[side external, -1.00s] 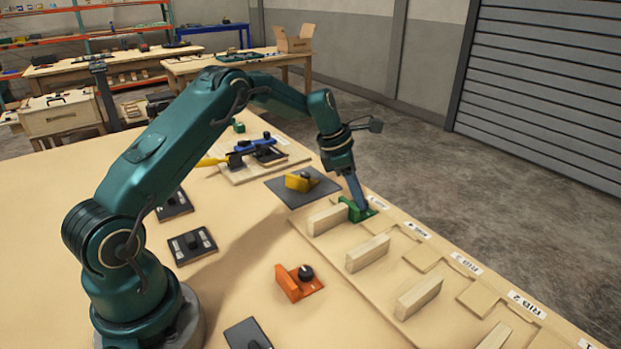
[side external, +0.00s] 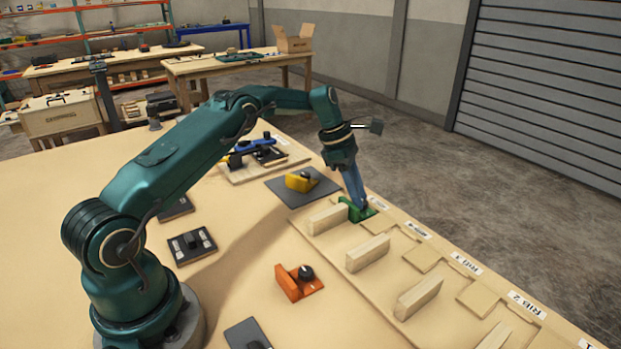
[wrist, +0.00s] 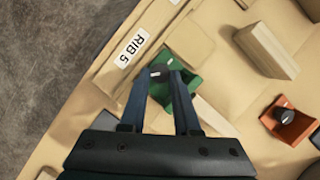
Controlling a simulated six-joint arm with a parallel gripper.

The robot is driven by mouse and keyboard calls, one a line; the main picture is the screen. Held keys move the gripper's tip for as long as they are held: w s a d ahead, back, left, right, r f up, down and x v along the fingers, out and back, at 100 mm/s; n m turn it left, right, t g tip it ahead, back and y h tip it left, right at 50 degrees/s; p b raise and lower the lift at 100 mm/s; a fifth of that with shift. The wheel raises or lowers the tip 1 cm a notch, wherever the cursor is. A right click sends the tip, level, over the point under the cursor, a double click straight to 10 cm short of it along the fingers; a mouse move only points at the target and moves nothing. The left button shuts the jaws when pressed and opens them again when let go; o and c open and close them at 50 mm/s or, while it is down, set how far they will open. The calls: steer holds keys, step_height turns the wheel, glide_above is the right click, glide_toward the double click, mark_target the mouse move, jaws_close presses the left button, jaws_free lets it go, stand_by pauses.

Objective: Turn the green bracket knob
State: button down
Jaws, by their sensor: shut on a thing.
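The green bracket (side external: 351,211) sits at the far end of the ribbed board, beside a wooden block. In the wrist view the green bracket (wrist: 188,55) lies next to the label "RIB 5", with a round dark knob (wrist: 161,72) on it. My gripper (side external: 362,205) reaches down to the bracket from above. In the wrist view my gripper's two blue fingers (wrist: 160,77) close on the knob, one on each side. The fingers hide part of the knob and bracket.
Wooden blocks (side external: 368,253) stand along the board to the right. An orange bracket with a black knob (side external: 299,282) sits nearer the front, and a yellow bracket (side external: 301,182) rests on a dark mat (side external: 325,190) behind.

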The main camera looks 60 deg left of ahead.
steer(key=c, duration=0.6)
jaws_free()
steer(key=shift+s+d, duration=0.1)
